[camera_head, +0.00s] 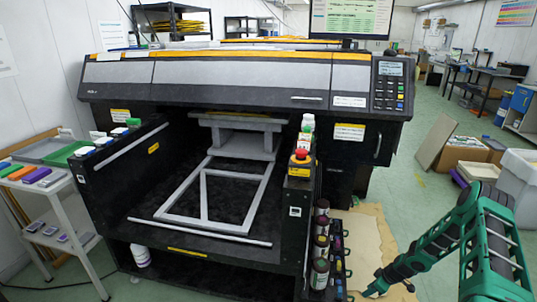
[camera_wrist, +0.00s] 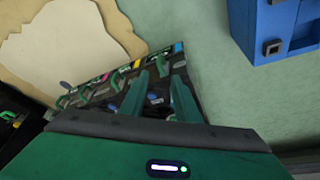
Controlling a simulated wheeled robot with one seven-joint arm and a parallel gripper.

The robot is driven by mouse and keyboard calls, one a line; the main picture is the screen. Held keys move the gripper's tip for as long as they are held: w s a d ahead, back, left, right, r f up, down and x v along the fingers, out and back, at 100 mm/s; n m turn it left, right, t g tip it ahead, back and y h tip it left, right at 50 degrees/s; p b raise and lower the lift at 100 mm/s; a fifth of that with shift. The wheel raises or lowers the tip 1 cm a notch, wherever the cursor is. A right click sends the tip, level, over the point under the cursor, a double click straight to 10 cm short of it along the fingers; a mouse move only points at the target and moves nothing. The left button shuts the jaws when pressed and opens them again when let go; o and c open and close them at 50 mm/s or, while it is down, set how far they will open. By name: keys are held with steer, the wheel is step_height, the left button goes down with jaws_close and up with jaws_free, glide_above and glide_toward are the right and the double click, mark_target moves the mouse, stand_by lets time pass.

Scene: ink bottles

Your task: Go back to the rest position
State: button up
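My green and dark arm reaches in from the right edge of the head view, low down. My gripper (camera_head: 388,288) is at its lower left end, to the right of the bottle rack. In the wrist view my gripper (camera_wrist: 160,85) shows two green fingers standing apart, with nothing visible held between them. Beyond them is a black rack (camera_wrist: 118,90) with coloured labels. Several dark ink bottles (camera_head: 320,247) stand in a column beside the printer's right front post in the head view.
A large black and grey printer (camera_head: 225,82) fills the middle. A red-topped button (camera_head: 300,157) sits on its right post. Brown sheet material (camera_head: 368,240) lies on the floor beside the rack. A blue box-like object (camera_wrist: 280,25) is at upper right in the wrist view.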

steer(key=s+d+r+m+g+h, duration=0.15)
steer(key=s+r, duration=0.25)
steer(key=r, duration=1)
steer(key=s+r+m+h, duration=0.1)
steer(key=s+r+m, duration=0.15)
steer(key=r, duration=1.15)
steer(key=s+d+r+m+g+h, duration=0.1)
steer(key=s+r, duration=0.3)
steer(key=r, duration=0.9)
steer(key=s+a+r+m, duration=0.3)
steer(key=s+r, duration=0.3)
steer(key=s, duration=0.3)
steer(key=s+a+r+m, duration=0.3)
steer(key=s+r, duration=0.3)
steer(key=s, duration=0.4)
steer(key=s+a+r+m+y, duration=0.1)
steer(key=s+a+r+m, duration=0.2)
steer(key=s, duration=0.7)
step_height(320, 180, up, 3)
steer(key=shift+a+f+g, duration=0.1)
steer(key=shift+a+g, duration=0.25)
steer(key=shift+a, duration=0.85)
